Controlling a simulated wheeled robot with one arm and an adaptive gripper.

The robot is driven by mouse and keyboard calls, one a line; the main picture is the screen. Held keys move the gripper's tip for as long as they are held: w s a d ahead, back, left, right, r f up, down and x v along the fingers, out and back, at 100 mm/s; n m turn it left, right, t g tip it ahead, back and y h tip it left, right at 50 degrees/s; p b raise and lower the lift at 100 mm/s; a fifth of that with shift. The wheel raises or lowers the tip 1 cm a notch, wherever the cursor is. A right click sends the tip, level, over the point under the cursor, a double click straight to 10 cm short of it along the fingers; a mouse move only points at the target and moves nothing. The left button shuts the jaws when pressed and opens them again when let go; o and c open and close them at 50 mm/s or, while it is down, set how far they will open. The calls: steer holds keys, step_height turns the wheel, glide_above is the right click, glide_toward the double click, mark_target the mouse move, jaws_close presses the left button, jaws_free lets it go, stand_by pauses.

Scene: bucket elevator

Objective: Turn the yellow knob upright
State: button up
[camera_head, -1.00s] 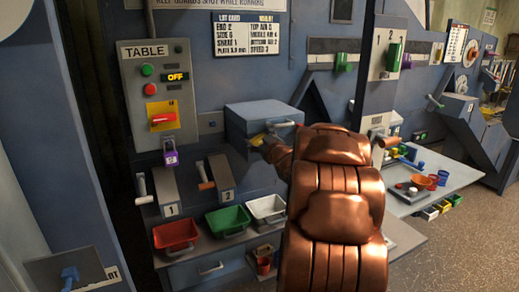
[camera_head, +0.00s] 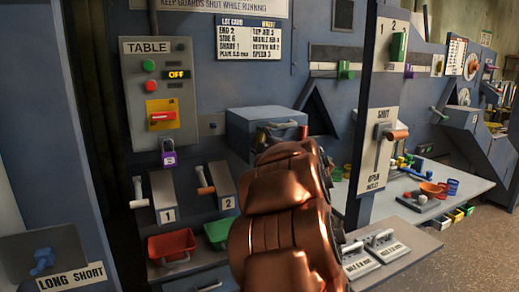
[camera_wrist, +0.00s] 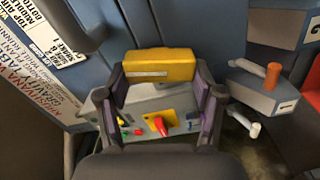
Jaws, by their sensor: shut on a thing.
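In the wrist view a yellow block-shaped knob (camera_wrist: 160,65) lies between the two fingertips of my gripper (camera_wrist: 157,80). The fingers meet it at its two ends, and its long side runs across that picture. In the head view my copper-coloured arm hides the knob and most of my gripper, in front of the grey-blue box (camera_head: 262,122). The wrist picture is turned relative to the head view, so I cannot tell the knob's exact angle to upright.
Left of my arm are the TABLE panel (camera_head: 160,95), lever 1 (camera_head: 163,197), lever 2 (camera_head: 220,184), a red bin (camera_head: 171,246) and a green bin (camera_head: 217,233). To the right are a SHUT/OPEN lever panel (camera_head: 378,150) and a grey table (camera_head: 455,182) with small parts.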

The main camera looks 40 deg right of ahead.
steer(key=shift+f+n+b, duration=0.2)
steer(key=shift+n+b, duration=0.8)
steer(key=shift+n, duration=0.5)
steer(key=o, duration=1.1)
steer(key=shift+o, duration=0.2)
steer(key=v, duration=1.2)
steer(key=shift+w+a, duration=0.1)
